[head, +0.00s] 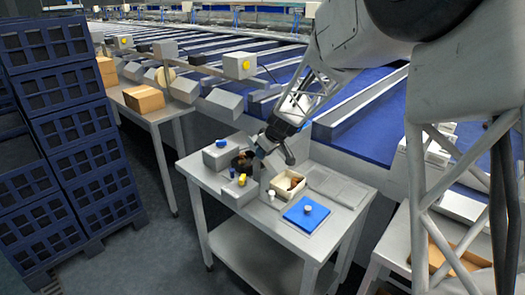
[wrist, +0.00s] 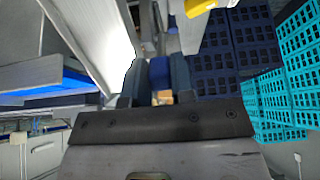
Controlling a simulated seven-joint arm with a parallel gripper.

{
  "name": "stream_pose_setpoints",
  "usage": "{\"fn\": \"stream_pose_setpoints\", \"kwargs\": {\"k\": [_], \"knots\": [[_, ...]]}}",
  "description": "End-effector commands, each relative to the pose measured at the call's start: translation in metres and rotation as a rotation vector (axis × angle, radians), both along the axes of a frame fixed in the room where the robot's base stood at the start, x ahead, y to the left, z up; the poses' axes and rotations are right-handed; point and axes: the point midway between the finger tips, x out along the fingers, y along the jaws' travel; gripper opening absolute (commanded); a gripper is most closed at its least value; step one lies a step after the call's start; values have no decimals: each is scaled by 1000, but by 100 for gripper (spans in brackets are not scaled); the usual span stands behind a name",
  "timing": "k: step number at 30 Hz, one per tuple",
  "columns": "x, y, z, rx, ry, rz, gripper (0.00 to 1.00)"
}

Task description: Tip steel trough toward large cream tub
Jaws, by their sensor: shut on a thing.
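My gripper (head: 262,150) is low over the steel table, left of the cream tub. In the wrist view, my gripper (wrist: 155,82) is shut on a blue handle (wrist: 160,70) between its two dark fingers. A grey steel piece (head: 265,174), apparently the trough, stands just below my gripper and beside the tub; my gripper partly hides it, so I cannot tell its tilt. The cream tub (head: 290,199) stands upright with brown dates inside. Dark brown fruit (head: 242,161) shows left of my gripper.
A grey box with a blue knob (head: 220,154) and one with a yellow knob (head: 238,195) stand at the table's left. A blue mat (head: 299,222) bearing a white knob lies front right. Stacked dark blue crates (head: 60,120) stand far left.

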Motion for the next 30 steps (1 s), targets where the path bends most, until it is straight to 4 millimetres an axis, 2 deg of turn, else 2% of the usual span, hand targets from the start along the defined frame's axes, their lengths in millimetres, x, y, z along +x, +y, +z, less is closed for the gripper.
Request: {"fn": "stream_pose_setpoints", "kwargs": {"k": [9, 25, 26, 30], "knots": [[-5, -5, -8, -2, 5, 0, 0], [-6, -6, -10, -2, 5, 0, 0], [-6, -6, -10, -2, 5, 0, 28], [-6, -5, -9, -1, 4, 0, 49]]}}
